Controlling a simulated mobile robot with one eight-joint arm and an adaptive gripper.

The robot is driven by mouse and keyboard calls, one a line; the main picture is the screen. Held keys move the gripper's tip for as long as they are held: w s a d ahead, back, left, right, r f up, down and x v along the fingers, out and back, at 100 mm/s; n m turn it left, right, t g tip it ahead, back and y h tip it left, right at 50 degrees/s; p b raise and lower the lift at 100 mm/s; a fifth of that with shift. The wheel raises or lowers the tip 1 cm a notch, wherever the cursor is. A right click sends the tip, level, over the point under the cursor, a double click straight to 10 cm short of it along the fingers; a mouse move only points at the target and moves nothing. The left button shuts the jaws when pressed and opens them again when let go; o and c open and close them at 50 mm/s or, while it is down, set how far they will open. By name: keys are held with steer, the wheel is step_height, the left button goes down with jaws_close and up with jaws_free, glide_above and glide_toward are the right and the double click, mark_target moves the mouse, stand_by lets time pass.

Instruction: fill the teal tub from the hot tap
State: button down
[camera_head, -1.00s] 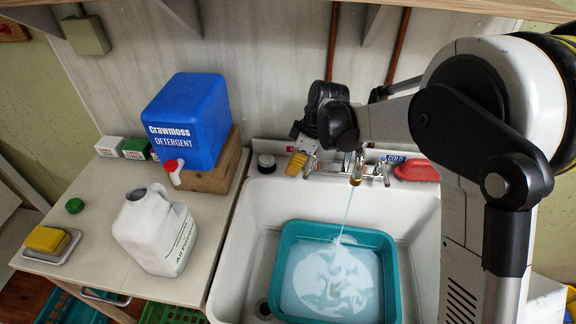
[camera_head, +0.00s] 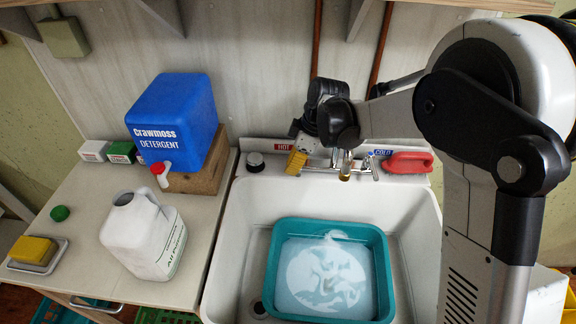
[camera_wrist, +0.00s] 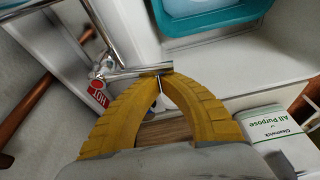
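The teal tub (camera_head: 382,262) stands in the white sink and holds cloudy water with foam patches on it. The tap spout (camera_head: 345,172) is above the tub's back edge, and no stream shows from it. My gripper's yellow fingers (camera_head: 296,160) are at the left of the tap, by the red HOT label (camera_head: 283,147). In the wrist view my gripper (camera_wrist: 163,78) has its fingertips together, at a chrome hot tap lever (camera_wrist: 135,72). Nothing shows held between the fingers. The tub's corner (camera_wrist: 180,30) also shows there. My arm partly hides the tap.
A blue detergent box (camera_head: 178,120) on a wooden block and a white jug (camera_head: 143,235) stand on the left counter. A yellow sponge (camera_head: 34,250) lies on a dish at the front left. A red bottle (camera_head: 407,163) lies right of the tap.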

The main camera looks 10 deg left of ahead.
steer(key=shift+d, duration=0.1)
steer(key=a+b, duration=0.1)
steer(key=a, duration=0.3)
steer(key=p+v, duration=0.3)
steer(key=v, duration=0.6)
steer(key=shift+p, duration=0.4)
